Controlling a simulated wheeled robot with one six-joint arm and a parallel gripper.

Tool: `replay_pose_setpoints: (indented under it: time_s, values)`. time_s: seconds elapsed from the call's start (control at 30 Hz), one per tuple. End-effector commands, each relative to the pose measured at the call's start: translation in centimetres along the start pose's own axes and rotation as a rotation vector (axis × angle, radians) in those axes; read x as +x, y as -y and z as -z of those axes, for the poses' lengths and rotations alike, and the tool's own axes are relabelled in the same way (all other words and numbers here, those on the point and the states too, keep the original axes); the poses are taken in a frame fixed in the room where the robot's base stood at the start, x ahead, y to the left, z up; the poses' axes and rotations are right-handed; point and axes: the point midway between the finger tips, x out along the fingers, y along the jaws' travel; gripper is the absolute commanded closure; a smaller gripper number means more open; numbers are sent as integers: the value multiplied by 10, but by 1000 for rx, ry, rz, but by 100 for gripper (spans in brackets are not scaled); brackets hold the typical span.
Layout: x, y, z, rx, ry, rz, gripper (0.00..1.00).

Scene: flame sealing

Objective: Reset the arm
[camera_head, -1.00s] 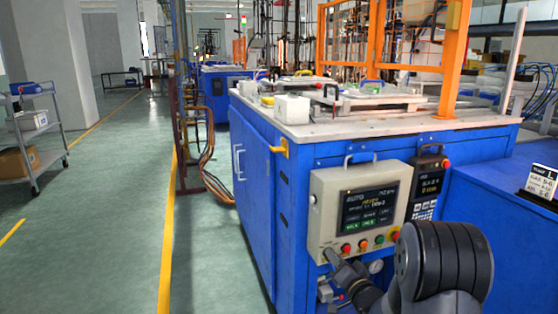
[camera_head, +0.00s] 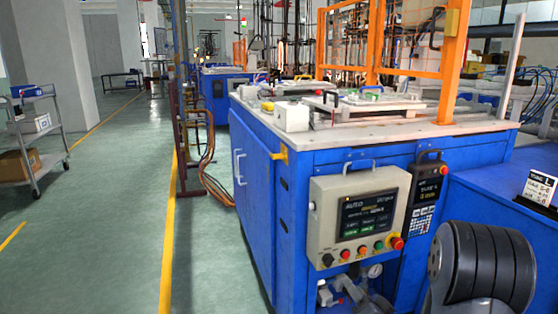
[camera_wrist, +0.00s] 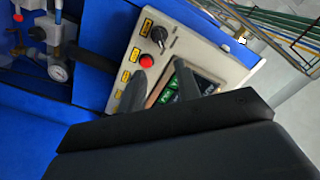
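My gripper (camera_wrist: 160,74) shows in the wrist view as two dark fingers with a gap between them and nothing held. Behind the fingertips is the beige control panel (camera_wrist: 182,42), with a black knob (camera_wrist: 158,35) and a red button (camera_wrist: 147,61). The fingers hide part of its screen (camera_wrist: 205,82). In the head view, the panel (camera_head: 320,205) hangs on the front of the blue machine (camera_head: 262,180). My dark arm link is at the bottom right, and the gripper is low, below the panel, hard to make out against the fittings there.
A pressure gauge (camera_head: 375,270) and fittings sit under the panel. A handheld keypad unit (camera_head: 424,195) hangs to its right. A small sign (camera_head: 539,187) stands on the blue cabinet at the right. The green aisle floor at the left is clear up to a grey cart (camera_head: 38,135).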

Motion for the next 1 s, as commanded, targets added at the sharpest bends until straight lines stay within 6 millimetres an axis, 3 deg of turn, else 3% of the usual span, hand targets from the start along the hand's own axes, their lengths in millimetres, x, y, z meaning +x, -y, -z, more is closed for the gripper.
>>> replay_pose_setpoints:
  time_s: [0.1, 0.5, 1.0]
  values:
    - [30, 1, -3, -5, 3, 11, 68]
    - [106, 1, -2, -11, 0, 9, 68]
    - [103, 4, -3, -459, -1, 7, 68]
